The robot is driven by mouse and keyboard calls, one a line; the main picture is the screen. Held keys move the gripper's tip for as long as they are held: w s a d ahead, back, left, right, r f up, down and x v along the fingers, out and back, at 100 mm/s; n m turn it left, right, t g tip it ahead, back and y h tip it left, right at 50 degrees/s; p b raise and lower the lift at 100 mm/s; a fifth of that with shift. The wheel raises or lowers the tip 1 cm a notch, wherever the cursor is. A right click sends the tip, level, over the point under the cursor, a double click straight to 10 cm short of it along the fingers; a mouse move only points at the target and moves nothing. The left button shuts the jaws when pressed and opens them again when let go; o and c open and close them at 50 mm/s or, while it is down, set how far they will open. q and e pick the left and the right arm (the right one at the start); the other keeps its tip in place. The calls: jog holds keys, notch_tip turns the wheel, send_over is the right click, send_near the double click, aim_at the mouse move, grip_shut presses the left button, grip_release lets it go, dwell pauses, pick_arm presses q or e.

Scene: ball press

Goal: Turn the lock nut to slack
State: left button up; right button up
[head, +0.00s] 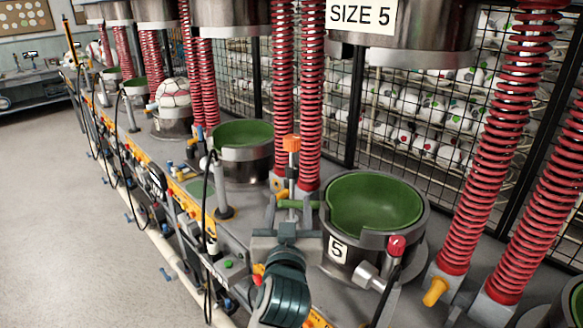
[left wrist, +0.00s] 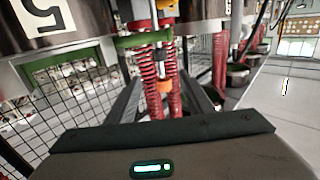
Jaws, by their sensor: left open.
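My left gripper (head: 289,216) is open in the head view, at the upright post beside the size 5 cup (head: 375,203). I cannot tell for certain which part is the lock nut. In the left wrist view the dark fingers (left wrist: 163,88) stand apart, with the orange block (left wrist: 164,87) and the green bar (left wrist: 143,40) seen between and above them. I see no contact. My right gripper is not in view.
Red springs (head: 311,95) stand close behind the post. A red-knobbed lever (head: 396,246) is in front of the cup. Another green-lined cup (head: 242,133) stands farther left. A wire mesh fence closes the back; the floor (head: 60,200) at left is open.

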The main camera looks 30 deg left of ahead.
aim_at(292, 171)
pick_arm(q)
jog(key=p+x, duration=0.4)
jog(key=x, duration=1.1)
jog(key=shift+w+a, duration=0.1)
jog(key=shift+a, duration=0.1)
jog(key=shift+p+x, duration=0.4)
jog(key=shift+x, duration=0.4)
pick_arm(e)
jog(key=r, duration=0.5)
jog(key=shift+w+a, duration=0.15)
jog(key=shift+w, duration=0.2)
pick_arm(q)
jog(key=shift+c, duration=0.3)
jog(key=c, duration=1)
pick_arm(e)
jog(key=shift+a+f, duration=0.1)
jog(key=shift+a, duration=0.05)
